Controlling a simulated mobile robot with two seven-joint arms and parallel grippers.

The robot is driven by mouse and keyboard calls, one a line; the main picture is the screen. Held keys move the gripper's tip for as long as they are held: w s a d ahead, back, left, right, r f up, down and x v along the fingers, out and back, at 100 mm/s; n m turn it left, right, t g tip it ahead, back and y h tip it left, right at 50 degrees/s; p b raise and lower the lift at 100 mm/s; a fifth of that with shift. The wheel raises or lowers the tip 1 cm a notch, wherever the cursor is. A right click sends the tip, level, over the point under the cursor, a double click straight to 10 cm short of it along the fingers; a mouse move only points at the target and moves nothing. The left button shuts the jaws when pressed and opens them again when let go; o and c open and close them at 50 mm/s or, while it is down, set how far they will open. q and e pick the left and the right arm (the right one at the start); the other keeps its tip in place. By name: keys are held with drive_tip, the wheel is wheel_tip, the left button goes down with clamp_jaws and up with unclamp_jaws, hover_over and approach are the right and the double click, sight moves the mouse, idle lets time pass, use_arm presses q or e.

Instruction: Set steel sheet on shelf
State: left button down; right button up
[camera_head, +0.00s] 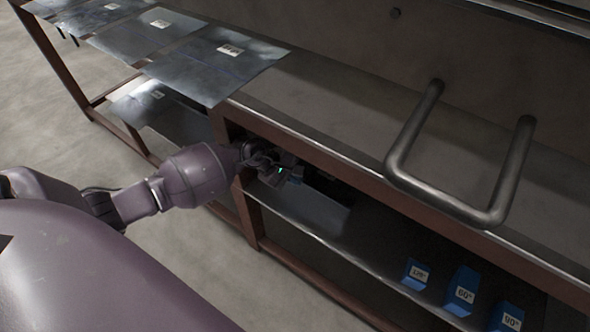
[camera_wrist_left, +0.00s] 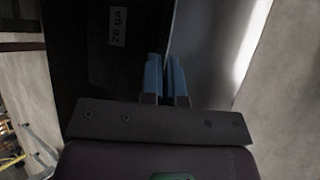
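My left gripper (camera_head: 290,175) reaches under the bench top, at the front opening above the lower shelf (camera_head: 375,265). In the left wrist view its two blue fingers (camera_wrist_left: 166,80) stand close together with a narrow gap. A dark steel sheet (camera_wrist_left: 90,65) labelled "26 ga" lies to the left of and behind the fingers there. A lighter metal surface (camera_wrist_left: 210,50) is on their right. In the head view a grey sheet (camera_head: 322,212) lies on the lower shelf just beside the gripper. My right gripper is not in view.
Several labelled sheets (camera_head: 215,65) lie on the bench top at the left. A bent metal handle (camera_head: 440,195) stands over the bench front. Blue angle blocks (camera_head: 465,292) stand on the lower shelf at the right. The shelf between them and the grey sheet looks clear.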

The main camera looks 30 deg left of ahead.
use_arm(q)
drive_tip(key=c, duration=1.3)
unclamp_jaws()
drive_tip(key=shift+o, duration=0.2)
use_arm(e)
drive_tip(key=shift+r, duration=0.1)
use_arm(q)
drive_tip(key=shift+w+r+p, duration=0.1)
drive_tip(key=shift+r+p, duration=0.2)
drive_tip(key=shift+r, duration=0.2)
drive_tip(key=r+p, duration=0.1)
drive_tip(key=r, duration=0.1)
drive_tip(key=r+p, duration=0.1)
drive_tip(key=shift+s+r, duration=0.35)
drive_tip(key=s+a+r+p, duration=0.1)
drive_tip(key=s+p, duration=0.8)
drive_tip(key=s, duration=2)
drive_tip(key=shift+r, duration=0.55)
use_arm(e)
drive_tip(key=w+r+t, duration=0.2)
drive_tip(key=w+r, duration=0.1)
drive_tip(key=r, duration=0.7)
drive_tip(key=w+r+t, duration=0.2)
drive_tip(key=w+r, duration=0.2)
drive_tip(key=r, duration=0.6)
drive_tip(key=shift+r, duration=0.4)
